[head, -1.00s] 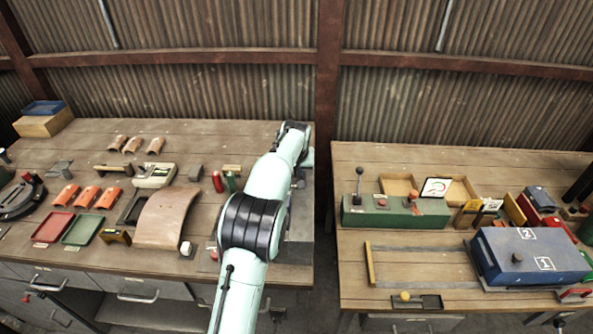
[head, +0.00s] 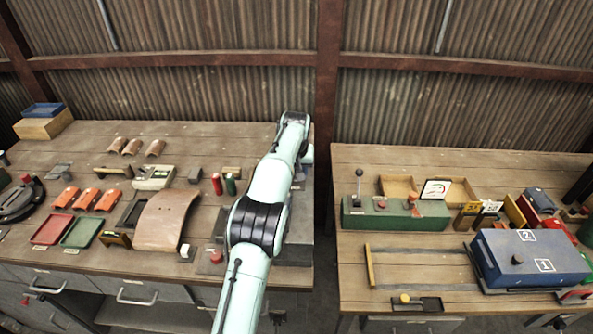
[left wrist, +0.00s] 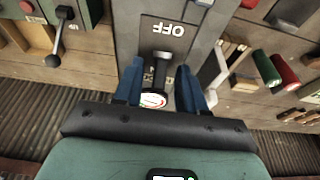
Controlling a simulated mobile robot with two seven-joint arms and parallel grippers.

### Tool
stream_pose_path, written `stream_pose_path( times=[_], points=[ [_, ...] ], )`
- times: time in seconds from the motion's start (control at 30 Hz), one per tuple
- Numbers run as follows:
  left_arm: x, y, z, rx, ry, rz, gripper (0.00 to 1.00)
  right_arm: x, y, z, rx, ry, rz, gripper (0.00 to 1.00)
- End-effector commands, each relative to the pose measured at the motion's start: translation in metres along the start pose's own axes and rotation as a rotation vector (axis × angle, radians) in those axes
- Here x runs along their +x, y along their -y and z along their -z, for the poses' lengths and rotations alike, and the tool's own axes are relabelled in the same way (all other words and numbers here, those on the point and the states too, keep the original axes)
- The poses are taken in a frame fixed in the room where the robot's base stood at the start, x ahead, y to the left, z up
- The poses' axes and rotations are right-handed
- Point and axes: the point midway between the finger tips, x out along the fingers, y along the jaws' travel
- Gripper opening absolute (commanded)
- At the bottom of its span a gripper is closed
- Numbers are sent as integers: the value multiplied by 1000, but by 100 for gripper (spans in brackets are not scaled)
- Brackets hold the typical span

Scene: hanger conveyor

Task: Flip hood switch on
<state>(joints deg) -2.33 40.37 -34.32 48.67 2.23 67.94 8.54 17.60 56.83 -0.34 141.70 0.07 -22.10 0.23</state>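A round white label with red and green shows just below the lever. My left gripper (left wrist: 160,82) has its two blue fingers apart, one on each side of the lever. I cannot tell whether either finger touches it. In the head view my arm hides the switch and its gripper, and only part of the grey panel (head: 301,226) shows at the left bench's right end. My right gripper is not in view.
A green cylinder (left wrist: 266,68) and a red cylinder (left wrist: 285,75) stand near the panel. Across a gap, the right bench holds a green control box (head: 395,214) with a lever and a blue box (head: 530,258).

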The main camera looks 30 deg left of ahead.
Motion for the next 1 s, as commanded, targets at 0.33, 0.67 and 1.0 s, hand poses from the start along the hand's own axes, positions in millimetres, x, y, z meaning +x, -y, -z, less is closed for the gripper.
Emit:
stream_pose_path(
  times=[0.33, 0.67, 1.0],
  points=[
    [-25, 0, 1, -1, -5, -3, 40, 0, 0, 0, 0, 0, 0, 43],
    [-99, 0, 1, 0, -6, -1, 40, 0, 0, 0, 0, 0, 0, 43],
    [-133, 0, 0, 0, 0, 0, 40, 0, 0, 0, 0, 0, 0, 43]
  ],
)
